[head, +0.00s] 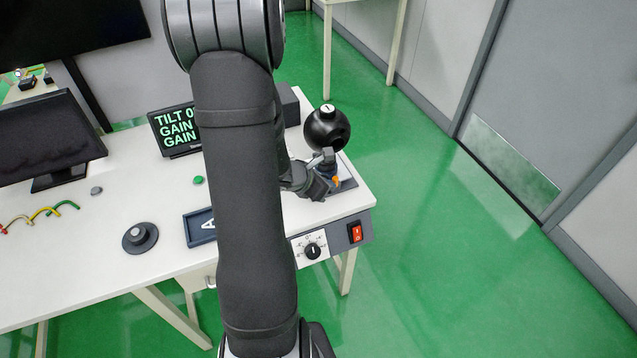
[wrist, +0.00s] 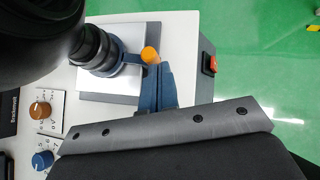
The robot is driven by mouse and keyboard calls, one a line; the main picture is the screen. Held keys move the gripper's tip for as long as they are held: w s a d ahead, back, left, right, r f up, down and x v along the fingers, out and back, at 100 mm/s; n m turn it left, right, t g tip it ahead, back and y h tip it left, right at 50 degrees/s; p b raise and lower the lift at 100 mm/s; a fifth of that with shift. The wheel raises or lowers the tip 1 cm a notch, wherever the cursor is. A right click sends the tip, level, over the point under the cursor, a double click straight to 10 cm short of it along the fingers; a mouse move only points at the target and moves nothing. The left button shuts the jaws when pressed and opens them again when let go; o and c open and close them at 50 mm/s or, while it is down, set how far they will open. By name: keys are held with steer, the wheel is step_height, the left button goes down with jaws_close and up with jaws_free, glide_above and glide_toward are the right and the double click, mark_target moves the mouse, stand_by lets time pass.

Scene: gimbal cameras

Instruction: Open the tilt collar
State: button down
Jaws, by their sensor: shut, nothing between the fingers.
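The gimbal camera is a black ball (head: 327,127) on a short neck at the right end of the white desk. In the wrist view its dark ribbed neck (wrist: 95,48) stands over a pale plate, with a blue-grey tilt collar (wrist: 122,66) around it. The collar's lever ends in an orange tip (wrist: 149,54), which also shows in the head view (head: 336,181). My gripper (wrist: 159,69) is shut and empty. Its fingertips are right beside the orange tip; I cannot tell whether they touch it. In the head view my gripper (head: 319,185) is low beside the neck.
A red switch (head: 355,232) and a black knob (head: 312,251) are on the desk's front edge. An orange knob (wrist: 40,109) and a blue knob (wrist: 42,159) show at the wrist view's left. A screen (head: 174,129) stands behind my arm. The floor to the right is clear.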

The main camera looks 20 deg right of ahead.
stand_by(0.3)
steer(key=shift+w+a, duration=0.35)
steer(key=shift+w, duration=0.3)
steer(key=shift+s+a, duration=0.1)
steer(key=shift+a, duration=0.15)
steer(key=a, duration=0.1)
steer(key=s+a, duration=0.1)
steer(key=a, duration=0.1)
steer(key=shift+s+a+r, duration=0.15)
steer(key=shift+s+a, duration=0.1)
steer(key=shift+s, duration=0.15)
steer(key=s+v, duration=0.1)
steer(key=v, duration=0.8)
steer(key=shift+s+r, duration=0.2)
steer(key=shift+s, duration=0.1)
steer(key=shift+d, duration=0.2)
